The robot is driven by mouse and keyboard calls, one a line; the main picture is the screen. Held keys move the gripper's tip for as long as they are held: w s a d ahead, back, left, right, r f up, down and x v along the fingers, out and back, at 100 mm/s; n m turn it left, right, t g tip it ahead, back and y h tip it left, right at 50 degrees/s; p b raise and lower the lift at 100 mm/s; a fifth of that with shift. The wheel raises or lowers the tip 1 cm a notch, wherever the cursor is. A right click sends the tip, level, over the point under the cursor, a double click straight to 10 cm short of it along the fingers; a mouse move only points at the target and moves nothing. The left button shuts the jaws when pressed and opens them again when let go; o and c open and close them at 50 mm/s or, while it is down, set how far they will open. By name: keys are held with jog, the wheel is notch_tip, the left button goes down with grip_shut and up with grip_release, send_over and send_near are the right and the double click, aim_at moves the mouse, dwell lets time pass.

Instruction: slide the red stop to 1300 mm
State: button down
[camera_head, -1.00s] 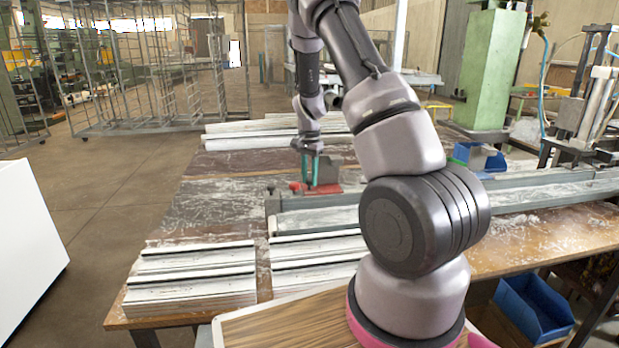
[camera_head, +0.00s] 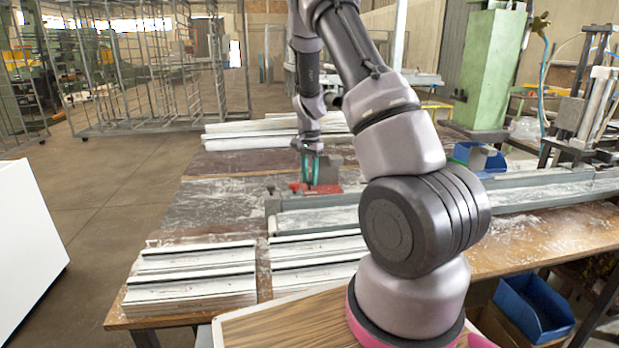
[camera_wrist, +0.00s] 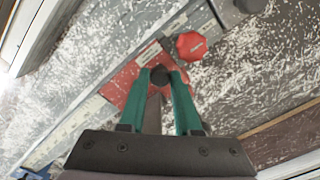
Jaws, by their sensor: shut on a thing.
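The red stop (camera_head: 328,189) sits on the grey rail at its left part, on the far side of the bench. In the wrist view the red stop (camera_wrist: 125,84) is a flat red block with a small pale label, and a red knob (camera_wrist: 191,45) stands beside it. My gripper (camera_head: 311,184) is down at the stop, its teal fingers pointing at the bench. In the wrist view my gripper (camera_wrist: 161,76) has its fingertips on either side of a dark round post on the stop and is shut on it. The fingers hide part of the block. I cannot read any scale value.
The grey rail (camera_head: 520,193) runs right across the bench. White profiles lie stacked at the front (camera_head: 190,281) and at the back (camera_head: 255,138). A blue bin (camera_head: 479,156) stands behind the rail. The bench top (camera_head: 215,205) left of the stop is clear.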

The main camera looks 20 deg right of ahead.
send_over(339, 187)
dwell(0.4)
jog(key=c, duration=0.6)
grip_release()
notch_tip(339, 187, up, 11)
jog(key=shift+f, duration=0.1)
